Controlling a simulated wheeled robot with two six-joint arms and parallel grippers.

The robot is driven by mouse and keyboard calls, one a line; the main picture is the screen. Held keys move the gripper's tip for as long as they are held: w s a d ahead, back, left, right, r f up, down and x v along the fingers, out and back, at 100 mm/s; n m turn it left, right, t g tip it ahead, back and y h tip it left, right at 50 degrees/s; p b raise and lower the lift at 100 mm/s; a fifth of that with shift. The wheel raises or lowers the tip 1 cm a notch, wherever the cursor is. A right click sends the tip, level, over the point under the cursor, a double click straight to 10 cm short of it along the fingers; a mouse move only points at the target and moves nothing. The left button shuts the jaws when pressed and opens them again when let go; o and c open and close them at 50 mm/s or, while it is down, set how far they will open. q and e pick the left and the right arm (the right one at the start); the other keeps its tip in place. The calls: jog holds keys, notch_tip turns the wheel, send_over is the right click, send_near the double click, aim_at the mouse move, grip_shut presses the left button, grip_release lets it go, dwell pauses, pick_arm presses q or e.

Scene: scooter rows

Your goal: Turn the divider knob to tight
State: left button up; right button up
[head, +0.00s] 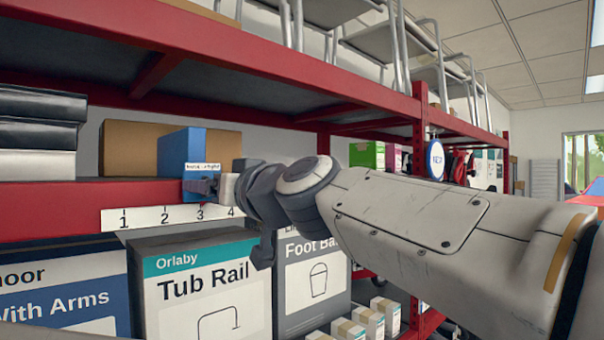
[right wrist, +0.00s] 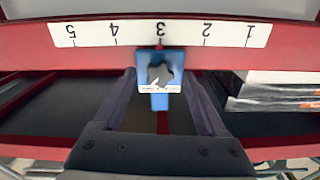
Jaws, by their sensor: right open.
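The blue divider (head: 180,150) stands on the red shelf near the 3 of the scale, with a small white label on its front. In the right wrist view, which is upside down, the divider's blue front (right wrist: 160,101) faces me at the 3 mark. The dark grey knob (right wrist: 160,74) sits on that front with a small pale mark; I cannot read its setting. My right gripper (right wrist: 162,84) is open, one finger on each side of the knob with gaps between. In the head view my right gripper (head: 208,186) partly hides the knob. My left gripper is not in view.
The white number scale (head: 160,216) runs along the red shelf edge (head: 90,200). Dark and white boxes (head: 38,135) are left of the divider, a brown carton (head: 125,148) behind it. A Tub Rail box (head: 205,290) stands below. The upper red shelf (head: 230,50) overhangs.

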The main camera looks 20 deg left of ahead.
jog(key=shift+w+a, duration=0.2)
jog(key=shift+a, duration=0.25)
jog(key=shift+c, duration=0.3)
grip_shut()
jog(key=shift+m, duration=0.4)
jog(key=m+p, duration=0.1)
jog(key=m, duration=2)
jog(key=shift+f+m+p, duration=0.1)
jog(key=shift+m+p, duration=0.2)
jog(key=shift+m, duration=0.1)
